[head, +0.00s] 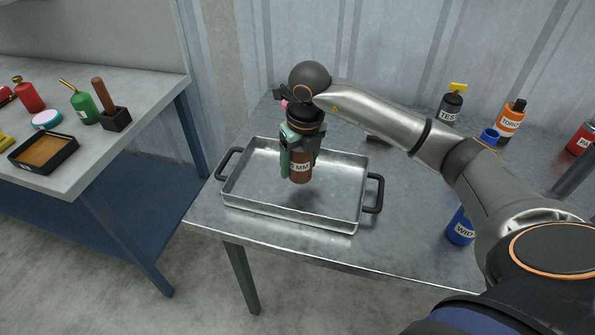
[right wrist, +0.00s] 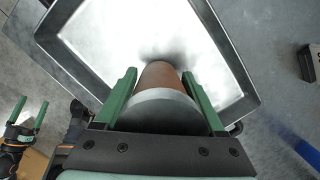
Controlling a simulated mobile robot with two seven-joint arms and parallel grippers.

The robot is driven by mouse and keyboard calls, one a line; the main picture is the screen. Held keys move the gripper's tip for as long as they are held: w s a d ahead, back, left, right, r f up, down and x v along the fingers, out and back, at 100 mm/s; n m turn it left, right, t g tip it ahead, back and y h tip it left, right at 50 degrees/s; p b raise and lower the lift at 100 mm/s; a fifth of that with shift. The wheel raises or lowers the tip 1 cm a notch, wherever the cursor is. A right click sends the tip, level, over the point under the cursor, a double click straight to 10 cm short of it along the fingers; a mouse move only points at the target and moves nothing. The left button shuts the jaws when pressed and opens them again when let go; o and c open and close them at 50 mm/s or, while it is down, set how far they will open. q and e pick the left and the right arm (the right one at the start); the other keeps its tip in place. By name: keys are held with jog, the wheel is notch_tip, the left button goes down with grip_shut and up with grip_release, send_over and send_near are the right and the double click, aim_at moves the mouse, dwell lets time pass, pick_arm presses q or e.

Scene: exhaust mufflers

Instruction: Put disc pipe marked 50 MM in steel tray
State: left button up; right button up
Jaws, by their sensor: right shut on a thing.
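The disc pipe (head: 301,174) is brown with a pale label on which "MM" can be read; the number is hidden by a finger. My right gripper (head: 299,158) points down and is shut on it. In the right wrist view the brown pipe (right wrist: 158,76) with a grey end is between the green fingers (right wrist: 159,88). The steel tray (head: 290,219) has two dark handles. The pipe is upright over the tray's inside, its lower end near the floor; contact cannot be told. My left gripper (right wrist: 28,118) shows at the left of the right wrist view, fingers apart and empty.
The metal table (head: 410,225) holds a TEST bottle (head: 450,106), an orange bottle (head: 509,119) and a blue bottle (head: 460,228) to the right. A table on the left (head: 150,85) holds red and green cans and a black tray (head: 43,153). The tray's inside looks otherwise empty.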

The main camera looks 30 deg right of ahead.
aim_at(298, 174)
jog(key=shift+w+f, duration=0.4)
jog(key=shift+f, duration=0.1)
notch_tip(298, 174, down, 3)
jog(key=shift+f, duration=0.2)
jog(key=o, duration=1.5)
jog(key=shift+c, duration=0.2)
jog(key=shift+r, duration=0.1)
